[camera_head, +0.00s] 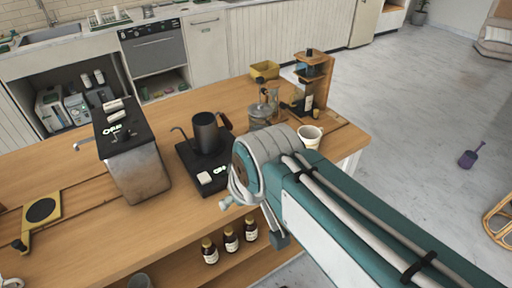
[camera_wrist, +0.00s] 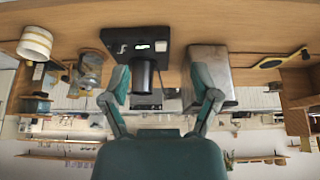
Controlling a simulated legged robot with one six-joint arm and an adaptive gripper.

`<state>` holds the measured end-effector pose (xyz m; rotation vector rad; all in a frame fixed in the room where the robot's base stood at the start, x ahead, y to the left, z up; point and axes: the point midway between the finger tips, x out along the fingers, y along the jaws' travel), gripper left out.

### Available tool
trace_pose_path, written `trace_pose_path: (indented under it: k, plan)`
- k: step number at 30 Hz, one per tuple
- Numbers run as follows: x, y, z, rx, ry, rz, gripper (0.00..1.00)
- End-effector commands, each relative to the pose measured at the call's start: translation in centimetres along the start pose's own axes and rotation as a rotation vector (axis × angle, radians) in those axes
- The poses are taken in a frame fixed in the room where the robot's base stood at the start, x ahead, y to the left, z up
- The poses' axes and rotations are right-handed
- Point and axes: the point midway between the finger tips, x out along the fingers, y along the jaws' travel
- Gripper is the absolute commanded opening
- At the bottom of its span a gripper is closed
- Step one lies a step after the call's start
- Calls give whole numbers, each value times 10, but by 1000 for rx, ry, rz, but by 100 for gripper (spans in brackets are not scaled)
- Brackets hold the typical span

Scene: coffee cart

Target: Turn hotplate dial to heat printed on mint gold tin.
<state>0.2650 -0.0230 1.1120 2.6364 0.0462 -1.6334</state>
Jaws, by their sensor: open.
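The black hotplate (camera_head: 187,157) lies on the wooden counter with a dark kettle (camera_head: 206,133) standing on it. Its front edge carries a small white block (camera_head: 205,178) and white marks; I cannot make out the dial or its setting. In the wrist view, which is upside down, the hotplate (camera_wrist: 138,37) and kettle (camera_wrist: 143,74) show beyond my gripper (camera_wrist: 159,84). The fingers are spread wide with nothing held, apart from the hotplate. I cannot identify a mint gold tin; no printed heat is readable.
A steel box-shaped machine with a black top (camera_head: 137,165) stands left of the hotplate. A glass jar (camera_head: 260,116), a white cup (camera_head: 310,136) and a yellow box (camera_head: 265,70) stand to its right. Brown bottles (camera_head: 231,239) stand on the shelf below.

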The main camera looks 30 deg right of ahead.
Motion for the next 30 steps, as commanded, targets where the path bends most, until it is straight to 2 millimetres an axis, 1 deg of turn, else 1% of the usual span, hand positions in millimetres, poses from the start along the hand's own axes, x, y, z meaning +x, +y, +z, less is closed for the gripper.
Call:
trace_pose_path:
  k: [1, 5, 6, 8, 9, 11, 15, 18, 21, 24, 27, 30]
  plan:
    - [2, 0, -13, -45, -25, 4, 79]
    - [10, 4, -48, -186, -93, 15, 79]
    - [14, 6, -58, -229, -114, 14, 79]
    - [21, 13, -74, -293, -147, 8, 79]
    - [26, 20, -84, -335, -167, 2, 79]
    - [36, 34, -97, -395, -199, -14, 79]
    - [62, 70, -127, -529, -262, -61, 79]
    - [85, 95, -144, -627, -302, -103, 79]
    - [111, 113, -159, -728, -342, -146, 79]
    - [135, 124, -170, -821, -377, -185, 79]
    - [153, 133, -176, -889, -399, -219, 79]
    - [163, 137, -179, -931, -408, -238, 79]
